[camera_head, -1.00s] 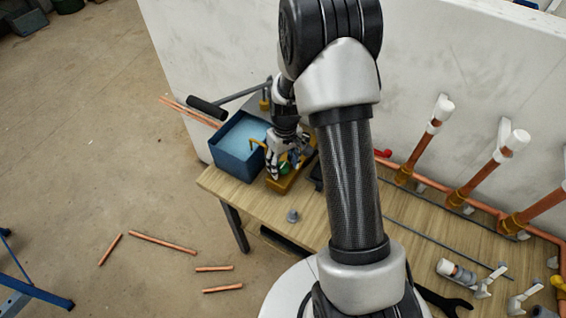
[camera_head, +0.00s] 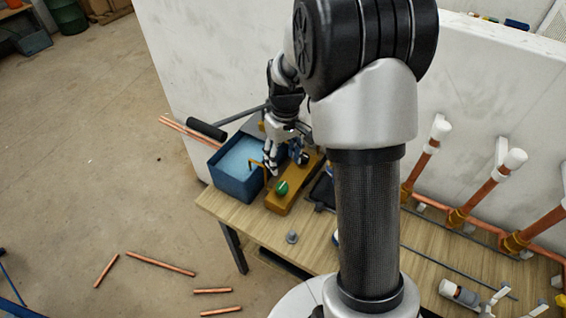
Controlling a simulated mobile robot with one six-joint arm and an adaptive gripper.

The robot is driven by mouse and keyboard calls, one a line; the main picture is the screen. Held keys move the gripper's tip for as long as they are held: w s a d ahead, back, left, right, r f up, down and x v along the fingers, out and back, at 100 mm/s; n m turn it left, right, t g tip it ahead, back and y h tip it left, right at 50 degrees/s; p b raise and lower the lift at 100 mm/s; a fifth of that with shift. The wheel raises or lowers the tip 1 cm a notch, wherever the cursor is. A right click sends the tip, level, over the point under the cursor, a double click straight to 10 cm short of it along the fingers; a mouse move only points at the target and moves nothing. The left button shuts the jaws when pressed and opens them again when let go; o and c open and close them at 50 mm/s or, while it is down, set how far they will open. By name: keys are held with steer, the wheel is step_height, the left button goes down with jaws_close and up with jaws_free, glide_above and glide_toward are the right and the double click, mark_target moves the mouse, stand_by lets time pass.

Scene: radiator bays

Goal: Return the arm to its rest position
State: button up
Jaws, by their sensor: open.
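My gripper (camera_head: 285,162) is at the far end of my arm, above the back left part of the wooden bench (camera_head: 262,230). Its fingers are spread and hold nothing that I can see. It hangs over the yellow-brown block (camera_head: 280,204), which carries a green round part (camera_head: 282,188). The block lies on the bench just right of the blue bin (camera_head: 237,185). My arm's dark tube crosses the middle of the view and hides part of the bench behind it.
Copper pipes with white caps (camera_head: 440,128) stand along the wall at the right. A small grey fitting (camera_head: 292,237) sits near the bench's front edge. Copper pipe pieces (camera_head: 160,263) lie on the floor at the left. A white wall (camera_head: 205,80) stands behind the bench.

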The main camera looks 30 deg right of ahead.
stand_by(0.4)
steer(key=s+a+r+t, duration=0.1)
steer(key=s+a+r, duration=0.2)
steer(key=s+r, duration=0.3)
steer(key=s+a+r+t, duration=0.1)
steer(key=s+a+r, duration=0.2)
steer(key=r, duration=0.5)
steer(key=s+a+r+t, duration=0.1)
steer(key=s+a, duration=0.1)
steer(key=s, duration=0.5)
steer(key=s+a+r+m+t, duration=0.1)
steer(key=s+r, duration=0.1)
steer(key=s, duration=0.5)
steer(key=shift+s+a+r+t, duration=0.15)
steer(key=shift+s+a+t, duration=0.1)
steer(key=shift+a+t, duration=0.1)
